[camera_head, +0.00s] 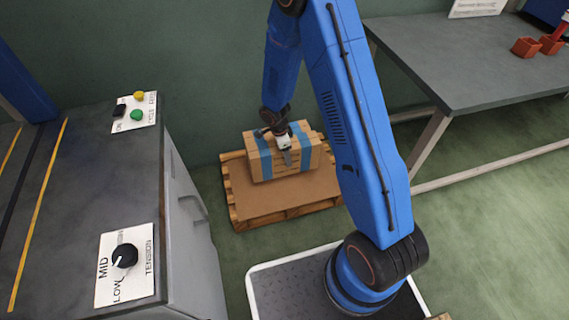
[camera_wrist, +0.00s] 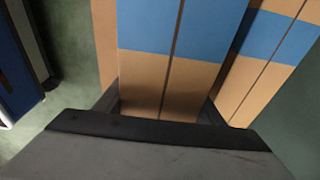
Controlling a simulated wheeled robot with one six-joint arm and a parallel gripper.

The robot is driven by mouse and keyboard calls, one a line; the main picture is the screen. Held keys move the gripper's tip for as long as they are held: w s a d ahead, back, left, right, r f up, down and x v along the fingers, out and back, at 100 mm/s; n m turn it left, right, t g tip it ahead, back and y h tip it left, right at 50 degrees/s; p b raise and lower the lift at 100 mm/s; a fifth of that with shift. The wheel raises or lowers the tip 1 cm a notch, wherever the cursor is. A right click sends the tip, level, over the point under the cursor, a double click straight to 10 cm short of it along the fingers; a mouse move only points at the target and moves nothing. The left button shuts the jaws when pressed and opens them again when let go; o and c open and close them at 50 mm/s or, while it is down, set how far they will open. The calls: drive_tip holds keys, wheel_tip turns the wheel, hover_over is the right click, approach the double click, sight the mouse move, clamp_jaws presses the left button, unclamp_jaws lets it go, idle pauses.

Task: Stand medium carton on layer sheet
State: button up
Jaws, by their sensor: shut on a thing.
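Tan cardboard with blue tape bands, the medium carton (camera_head: 262,170), stands upright over the brown layer sheet (camera_head: 285,199) on the wooden pallet in the head view. My gripper (camera_head: 284,150) reaches down from above and is shut on the carton; one finger shows against its near face. In the wrist view the carton (camera_wrist: 165,75) lies between the jaws, with a blue band and a dark seam. A second taped cardboard surface (camera_wrist: 262,75) shows to its right past a dark gap; I cannot tell whether it is another carton. The carton's underside is hidden, so contact is unclear.
The pallet (camera_head: 238,217) stands by the green wall, with bare sheet in front of the carton. A grey machine (camera_head: 85,205) with a knob and buttons stands left. A grey table (camera_head: 460,65) with red bins (camera_head: 526,47) stands right.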

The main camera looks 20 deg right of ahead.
drive_tip(key=shift+f, duration=2.85)
drive_tip(key=shift+f, duration=0.15)
drive_tip(key=o, duration=1.6)
